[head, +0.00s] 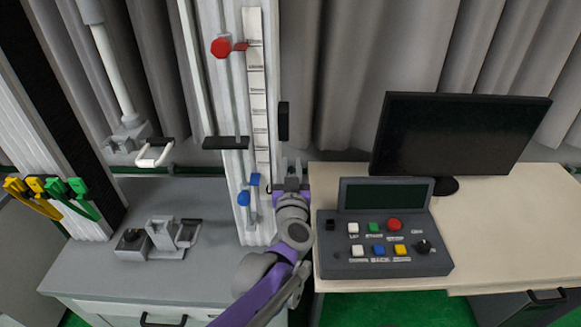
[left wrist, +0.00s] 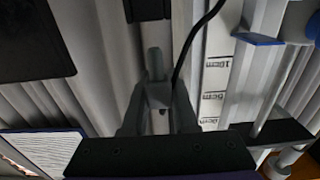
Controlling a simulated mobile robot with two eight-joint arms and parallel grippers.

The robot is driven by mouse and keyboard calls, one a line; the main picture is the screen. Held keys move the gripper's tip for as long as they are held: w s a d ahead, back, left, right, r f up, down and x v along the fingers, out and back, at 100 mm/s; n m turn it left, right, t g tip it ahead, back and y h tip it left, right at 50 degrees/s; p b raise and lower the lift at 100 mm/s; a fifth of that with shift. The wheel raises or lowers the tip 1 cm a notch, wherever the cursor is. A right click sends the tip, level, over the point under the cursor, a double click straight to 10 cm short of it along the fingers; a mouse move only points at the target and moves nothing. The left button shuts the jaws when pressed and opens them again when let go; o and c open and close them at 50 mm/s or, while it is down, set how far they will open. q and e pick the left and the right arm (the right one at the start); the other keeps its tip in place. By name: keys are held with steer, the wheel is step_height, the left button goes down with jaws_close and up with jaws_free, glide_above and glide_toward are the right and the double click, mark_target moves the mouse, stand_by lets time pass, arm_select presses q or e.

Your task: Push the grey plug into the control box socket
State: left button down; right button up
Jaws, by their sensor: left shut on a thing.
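The grey plug (left wrist: 157,66) shows in the left wrist view between the two fingers of my left gripper (left wrist: 158,110). The gripper is shut on it, and a thin black cable (left wrist: 190,40) runs beside it. In the head view my left gripper (head: 291,183) is in front of the tower's right side, left of and beyond the control box; the plug cannot be made out there. The dark grey control box (head: 440,262) lies on the light desk, with a screen and coloured buttons. A small black square (head: 330,225) is at its left; I cannot tell whether it is the socket. My right gripper is not in view.
The tower's white scale (head: 256,90) stands left of my gripper, with a red clamp (head: 221,47) high and a blue clamp (head: 244,198) low. A black monitor (head: 455,135) stands behind the control box. The desk's right part (head: 505,225) is clear.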

arm_select(q)
steer(key=shift+f+b, duration=1.2)
steer(key=shift+f, duration=0.6)
steer(key=shift+f, duration=0.25)
steer(key=c, duration=0.6)
jaws_free()
steer(key=s, duration=1.1)
steer(key=shift+w, duration=0.1)
